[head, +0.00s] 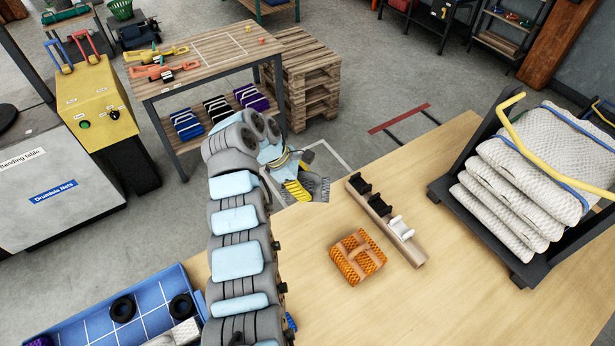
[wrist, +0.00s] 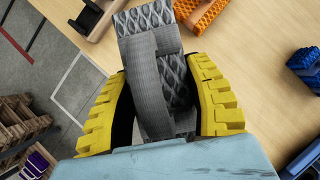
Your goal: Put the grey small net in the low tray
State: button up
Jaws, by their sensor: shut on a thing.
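The grey small net (head: 320,188) is a folded, patterned bundle with a band around it. In the wrist view the grey net (wrist: 148,55) sits between the yellow fingers of my gripper (wrist: 160,78). My gripper (head: 306,188) is shut on it, near the far left edge of the wooden table in the head view. Whether the net touches the table is unclear. A low blue tray (head: 143,322) with white grid lines lies at the bottom left of the head view, partly cut off. It holds black rings and a pale bundle.
An orange net bundle (head: 357,257) lies on the wooden table, near a wooden rack (head: 386,222) with black and white pieces. A blue bundle (wrist: 303,62) lies at the wrist view's right. A cart of stacked white nets (head: 515,180) stands at the right. The front right tabletop is clear.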

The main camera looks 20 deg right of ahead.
aim_at(301, 182)
jog(key=shift+s+a+r+m+g+y, duration=0.1)
jog(key=shift+a+r+m+g+y, duration=0.15)
jog(key=shift+r+m, duration=0.35)
jog(key=shift+a+r+m+g+y, duration=0.1)
jog(key=shift+r+m+g, duration=0.25)
jog(key=shift+r+m, duration=0.25)
jog(key=shift+s+a+r+m+g+y, duration=0.3)
jog(key=shift+a+r+m, duration=0.15)
jog(key=shift+m, duration=0.25)
jog(key=shift+s+a+r+m+g+y, duration=0.2)
jog(key=shift+s+a+r+m, duration=0.1)
jog(key=shift+a+m, duration=0.25)
jog(key=shift+s+a+r+m+g+y, duration=0.2)
jog(key=shift+s+a+r+m, duration=0.15)
jog(key=shift+m, duration=0.2)
jog(key=shift+s+a+r+m+y, duration=0.15)
jog(key=shift+s+a+m+y, duration=0.1)
jog(key=shift+a+m, duration=0.4)
jog(key=shift+s+a, duration=0.15)
